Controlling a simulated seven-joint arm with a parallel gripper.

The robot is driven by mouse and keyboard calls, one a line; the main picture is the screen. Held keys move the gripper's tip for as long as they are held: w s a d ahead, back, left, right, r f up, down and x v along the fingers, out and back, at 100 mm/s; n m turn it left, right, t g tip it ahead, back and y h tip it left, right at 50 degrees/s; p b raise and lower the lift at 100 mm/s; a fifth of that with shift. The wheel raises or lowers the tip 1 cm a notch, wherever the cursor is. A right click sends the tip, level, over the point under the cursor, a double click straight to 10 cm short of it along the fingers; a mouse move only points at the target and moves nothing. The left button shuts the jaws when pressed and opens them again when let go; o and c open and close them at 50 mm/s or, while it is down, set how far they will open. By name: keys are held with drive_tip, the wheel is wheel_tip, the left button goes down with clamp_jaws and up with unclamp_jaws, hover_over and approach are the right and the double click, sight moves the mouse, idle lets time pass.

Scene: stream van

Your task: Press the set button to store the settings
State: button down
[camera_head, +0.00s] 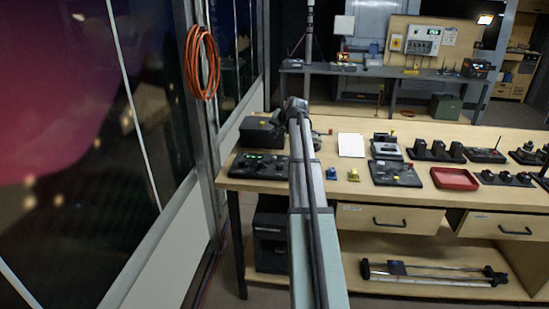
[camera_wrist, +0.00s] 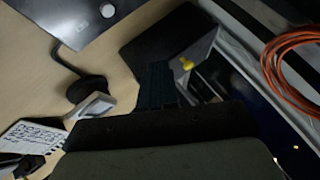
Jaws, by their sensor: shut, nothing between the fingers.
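My gripper (camera_wrist: 158,72) is shut and empty in the wrist view, its dark fingers pointing up the picture. They appear in front of a dark box with a yellow knob (camera_wrist: 187,63); I cannot tell whether they touch it. In the head view this box (camera_head: 262,128) stands at the bench's left back corner, beside the end of my arm. A black panel with green lights (camera_head: 262,165) lies in front of it. A grey panel with a pale round knob (camera_wrist: 107,11) shows at the wrist view's top left. No set label is readable.
The wooden bench (camera_head: 340,205) carries a white sheet (camera_head: 351,145), small yellow-topped parts (camera_head: 354,174), black devices (camera_head: 395,173) and a red tray (camera_head: 455,179). An orange hose (camera_head: 202,62) hangs by the window at left. A black round-based item (camera_wrist: 88,88) is near my gripper.

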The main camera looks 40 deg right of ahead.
drive_tip(key=shift+f, duration=4.35)
drive_tip(key=shift+f, duration=0.15)
drive_tip(key=shift+f, duration=0.3)
drive_tip(key=shift+f, duration=0.4)
drive_tip(key=shift+r, duration=0.85)
drive_tip(key=shift+r, duration=0.15)
drive_tip(key=shift+r, duration=2.35)
